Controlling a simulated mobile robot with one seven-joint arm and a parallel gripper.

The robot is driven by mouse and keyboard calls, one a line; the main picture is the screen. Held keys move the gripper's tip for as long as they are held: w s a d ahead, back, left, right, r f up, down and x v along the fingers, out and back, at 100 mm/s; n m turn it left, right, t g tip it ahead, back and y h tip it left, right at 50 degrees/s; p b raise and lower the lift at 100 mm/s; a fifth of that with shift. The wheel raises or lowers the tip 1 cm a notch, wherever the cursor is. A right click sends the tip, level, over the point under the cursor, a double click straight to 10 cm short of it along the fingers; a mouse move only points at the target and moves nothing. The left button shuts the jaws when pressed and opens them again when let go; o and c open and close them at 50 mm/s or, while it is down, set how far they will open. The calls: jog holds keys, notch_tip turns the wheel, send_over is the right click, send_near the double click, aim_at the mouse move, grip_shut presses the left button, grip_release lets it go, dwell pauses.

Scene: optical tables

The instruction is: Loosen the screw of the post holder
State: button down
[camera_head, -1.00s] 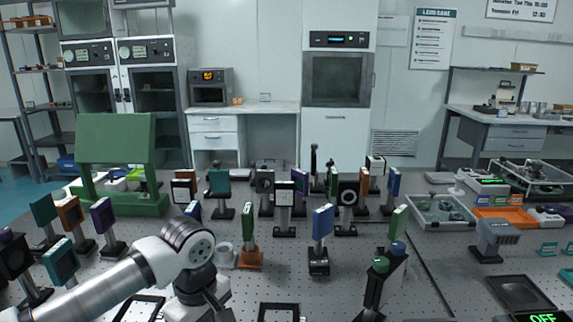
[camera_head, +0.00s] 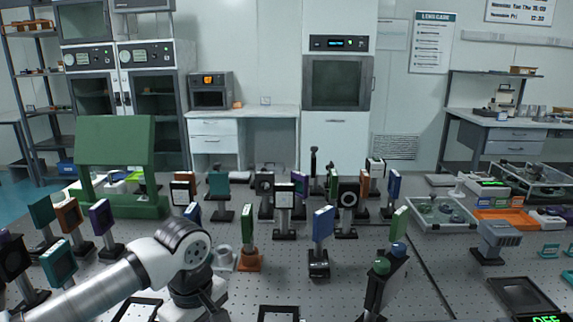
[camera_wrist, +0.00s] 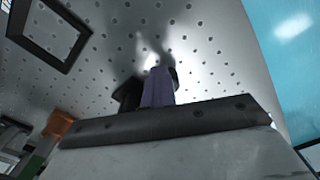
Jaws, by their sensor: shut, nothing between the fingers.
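My gripper (camera_wrist: 158,84) shows in the wrist view as a short dark and purplish pair of fingers, close together with nothing visible between them, over the perforated table top. In the head view its end is at the lower left of centre, partly hidden by my arm. Several post holders with upright plates stand on the table. Orange (camera_wrist: 62,122) and green parts also show at the wrist view's left edge. I cannot make out a screw.
A white ring-shaped part (camera_head: 223,258) sits between my arm and the orange base. A black frame (camera_head: 278,313) lies at the front edge of view.

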jog(key=shift+s+a+b, duration=0.45)
jog(key=shift+s+b, duration=0.15)
jog(key=shift+b, duration=1.15)
jog(key=shift+s+d, duration=0.1)
jog(key=shift+s, duration=0.05)
jog(key=shift+s+d, duration=0.1)
jog(key=shift+s, duration=0.05)
notch_tip(320, 180, up, 6)
jog(key=p, duration=0.2)
jog(key=shift+p, duration=0.3)
jog(key=shift+d, duration=0.1)
